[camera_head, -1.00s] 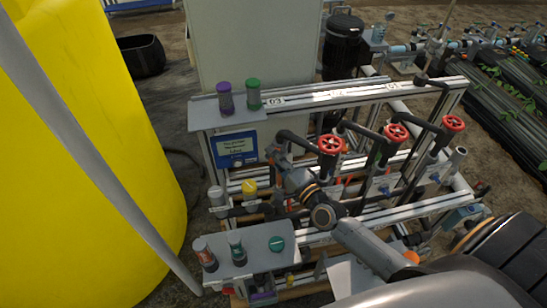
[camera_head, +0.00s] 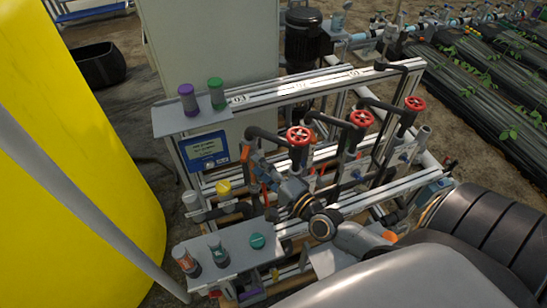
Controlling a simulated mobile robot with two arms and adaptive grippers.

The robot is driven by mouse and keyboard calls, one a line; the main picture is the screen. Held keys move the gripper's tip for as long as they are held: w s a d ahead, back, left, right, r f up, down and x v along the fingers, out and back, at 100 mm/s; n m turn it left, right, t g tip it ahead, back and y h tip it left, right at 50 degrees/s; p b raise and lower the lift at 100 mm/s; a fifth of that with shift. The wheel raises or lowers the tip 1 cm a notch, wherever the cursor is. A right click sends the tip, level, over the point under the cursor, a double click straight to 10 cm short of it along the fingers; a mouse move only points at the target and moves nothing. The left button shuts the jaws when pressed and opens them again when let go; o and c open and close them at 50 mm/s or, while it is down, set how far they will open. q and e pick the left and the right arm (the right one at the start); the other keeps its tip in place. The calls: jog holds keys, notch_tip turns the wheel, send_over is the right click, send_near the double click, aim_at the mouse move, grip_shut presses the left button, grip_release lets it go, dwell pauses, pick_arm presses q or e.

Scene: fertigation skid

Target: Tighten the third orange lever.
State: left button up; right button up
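My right arm comes in from the lower right, and its gripper (camera_head: 257,168) is over the left part of the skid, left of the nearest red handwheel. The fingers are small and dark against the pipework, so I cannot tell whether they are open or shut. A small orange piece (camera_head: 245,153) shows at the fingertips; I cannot tell whether they touch it. Another orange piece (camera_head: 390,237) shows at the right, beside my arm. My arm hides part of the lower pipework, and I cannot tell which orange piece is the third lever. My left gripper is not in view.
Red handwheels (camera_head: 299,136) stand on black pipes along the aluminium frame (camera_head: 290,92). Purple and green-capped containers (camera_head: 188,100) stand on the upper shelf. A lower shelf (camera_head: 225,262) holds more bottles. A yellow tank (camera_head: 70,200) stands at left, a grey cabinet (camera_head: 210,45) behind.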

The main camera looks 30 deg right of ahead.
jog(key=s, duration=0.3)
jog(key=s+d, duration=0.1)
jog(key=s, duration=0.1)
jog(key=shift+s, duration=0.3)
